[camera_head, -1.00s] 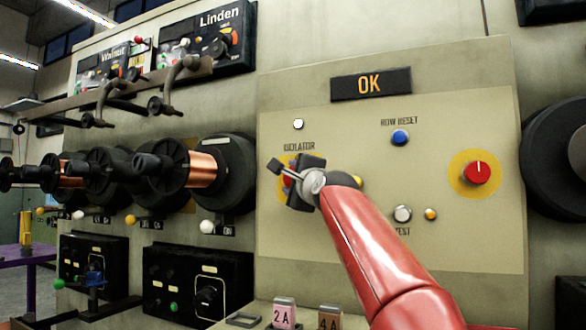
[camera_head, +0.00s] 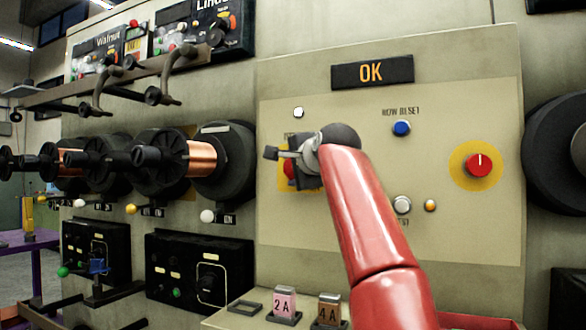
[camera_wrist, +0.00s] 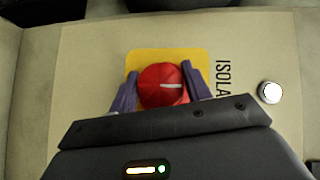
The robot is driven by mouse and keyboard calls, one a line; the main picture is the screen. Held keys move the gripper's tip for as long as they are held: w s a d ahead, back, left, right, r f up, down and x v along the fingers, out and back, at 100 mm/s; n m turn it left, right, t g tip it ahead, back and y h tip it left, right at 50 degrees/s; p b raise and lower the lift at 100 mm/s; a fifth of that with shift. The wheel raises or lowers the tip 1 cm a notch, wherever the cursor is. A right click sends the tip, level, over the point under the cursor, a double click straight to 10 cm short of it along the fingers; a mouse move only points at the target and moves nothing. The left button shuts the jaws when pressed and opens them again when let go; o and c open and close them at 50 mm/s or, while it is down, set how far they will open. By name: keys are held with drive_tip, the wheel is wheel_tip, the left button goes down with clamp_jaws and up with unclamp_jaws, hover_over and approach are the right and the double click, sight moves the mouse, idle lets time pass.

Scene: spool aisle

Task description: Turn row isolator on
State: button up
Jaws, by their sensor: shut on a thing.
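The row isolator is a red rotary knob with a white pointer line on a yellow plate; it shows in the wrist view (camera_wrist: 163,86) and partly in the head view (camera_head: 289,169). In the wrist view the pointer line lies across the picture, towards the label at the right. My gripper (camera_wrist: 160,88) is shut on the knob, with one purple finger on each side of it. In the head view my gripper (camera_head: 296,168) and wrist hide most of the knob, its plate and the ISOLATOR label.
The panel display (camera_head: 371,72) reads OK. A white lamp (camera_head: 298,112), a blue row reset button (camera_head: 401,128), a grey test button (camera_head: 402,205) and a red knob on a yellow disc (camera_head: 478,165) are on the panel. Tags 2A (camera_head: 284,302) and 4A (camera_head: 328,310) stand below.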

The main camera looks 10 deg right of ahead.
idle(0.4)
drive_tip(key=o, duration=1)
drive_tip(key=shift+s+d+r+b, duration=0.2)
drive_tip(key=shift+s+b, duration=0.25)
drive_tip(key=shift+s, duration=0.8)
drive_tip(key=shift+s+d+r+b, duration=0.15)
drive_tip(key=shift+s+b, duration=0.25)
drive_tip(key=shift+s, duration=0.85)
drive_tip(key=shift+s+d+r+b, duration=0.2)
drive_tip(key=shift+s+b, duration=0.25)
drive_tip(key=shift+s, duration=0.8)
